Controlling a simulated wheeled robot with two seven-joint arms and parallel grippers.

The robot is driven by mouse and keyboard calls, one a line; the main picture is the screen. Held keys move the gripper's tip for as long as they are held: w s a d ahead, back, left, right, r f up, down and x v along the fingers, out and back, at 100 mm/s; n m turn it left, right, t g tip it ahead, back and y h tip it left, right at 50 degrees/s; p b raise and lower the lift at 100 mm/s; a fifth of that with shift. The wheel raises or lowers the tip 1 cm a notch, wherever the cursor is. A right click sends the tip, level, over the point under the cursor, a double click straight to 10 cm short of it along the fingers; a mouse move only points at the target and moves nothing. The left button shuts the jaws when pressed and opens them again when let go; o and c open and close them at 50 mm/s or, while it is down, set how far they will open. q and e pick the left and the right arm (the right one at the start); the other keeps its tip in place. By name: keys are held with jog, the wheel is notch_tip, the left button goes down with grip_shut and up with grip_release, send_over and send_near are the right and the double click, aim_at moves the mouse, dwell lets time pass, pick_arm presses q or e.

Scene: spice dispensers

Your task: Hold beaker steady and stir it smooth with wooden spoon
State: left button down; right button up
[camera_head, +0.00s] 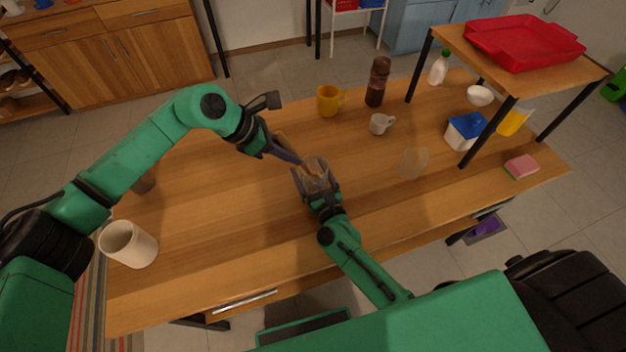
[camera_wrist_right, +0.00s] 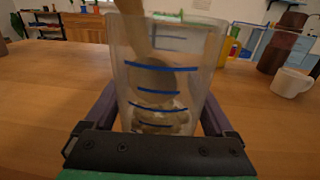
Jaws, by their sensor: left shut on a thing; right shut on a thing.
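The clear beaker (camera_head: 316,178) stands upright near the middle of the table. In the right wrist view the beaker (camera_wrist_right: 195,52) has blue markings, with pale lumpy contents (camera_wrist_right: 160,120) in its lower part. My right gripper (camera_head: 317,186) is shut on the beaker; its fingers show on both sides of it in the wrist view. The wooden spoon (camera_wrist_right: 137,32) stands in the beaker, bowl down, its handle rising out of the top. My left gripper (camera_head: 297,160) comes in from the upper left and is shut on the spoon just above the beaker's rim.
A clear container (camera_head: 414,162) is to the right. A cream canister (camera_head: 128,244) stands at left. A raised shelf holds a red tray (camera_head: 522,42).

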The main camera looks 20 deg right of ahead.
aim_at(282, 139)
pick_arm(q)
jog(key=shift+r, duration=4.95)
pick_arm(e)
jog(key=o, duration=1.3)
jog(key=shift+c, duration=0.2)
jog(key=s, duration=0.3)
jog(key=s+d, duration=0.1)
jog(key=s, duration=0.7)
jog(key=shift+s+d, duration=0.2)
jog(key=shift+s, duration=0.3)
